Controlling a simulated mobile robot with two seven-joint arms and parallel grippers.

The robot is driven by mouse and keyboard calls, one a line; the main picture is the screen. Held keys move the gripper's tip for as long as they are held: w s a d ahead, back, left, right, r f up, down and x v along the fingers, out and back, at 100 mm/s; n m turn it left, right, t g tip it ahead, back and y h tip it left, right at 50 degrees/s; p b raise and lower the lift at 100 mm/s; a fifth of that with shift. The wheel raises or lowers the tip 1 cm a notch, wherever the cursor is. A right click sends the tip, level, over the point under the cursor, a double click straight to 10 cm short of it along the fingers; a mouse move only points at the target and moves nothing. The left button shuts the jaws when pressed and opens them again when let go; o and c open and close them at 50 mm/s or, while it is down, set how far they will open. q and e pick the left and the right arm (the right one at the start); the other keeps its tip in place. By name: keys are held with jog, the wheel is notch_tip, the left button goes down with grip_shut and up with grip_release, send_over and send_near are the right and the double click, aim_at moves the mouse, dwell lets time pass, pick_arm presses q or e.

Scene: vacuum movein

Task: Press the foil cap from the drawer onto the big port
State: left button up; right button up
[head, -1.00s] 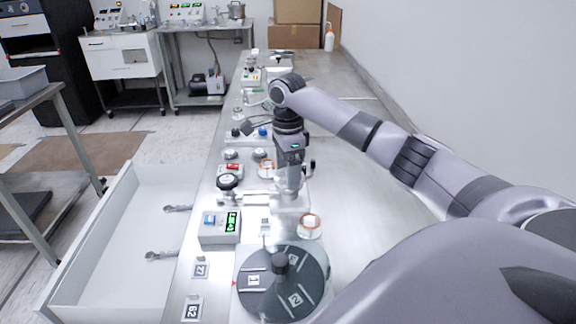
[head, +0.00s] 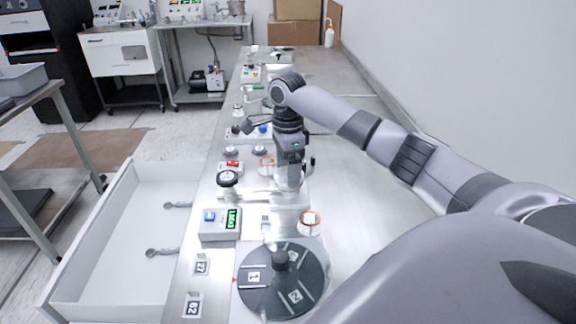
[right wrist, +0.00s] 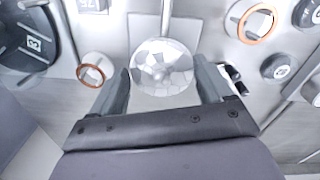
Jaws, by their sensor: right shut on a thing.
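My right gripper (head: 290,184) points down over the bench, at the end of the metal pipe. In the right wrist view, a silvery, crinkled, faceted dome, the foil cap (right wrist: 162,66), sits between the two fingers of the right gripper (right wrist: 164,80), which are shut on it. The pipe (right wrist: 166,18) runs up to the cap's far edge. The big port is hidden under the cap and gripper, so I cannot tell how fully the cap sits on it. The open white drawer (head: 128,205) on the left holds two metal wrench-like tools (head: 162,251). My left gripper is not in view.
A dark numbered turntable (head: 262,300) stands at the front. A box with a green display (head: 221,224), a round gauge (head: 228,178) and copper-ringed small ports (head: 310,222) crowd around the gripper. The bench's right side (head: 350,180) is clear.

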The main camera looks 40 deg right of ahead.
jog(key=shift+f, duration=0.35)
dwell(0.5)
jog(key=o, duration=1)
jog(key=shift+o, duration=0.2)
jog(key=shift+r, duration=0.15)
notch_tip(320, 180, up, 7)
jog(key=shift+w, duration=0.1)
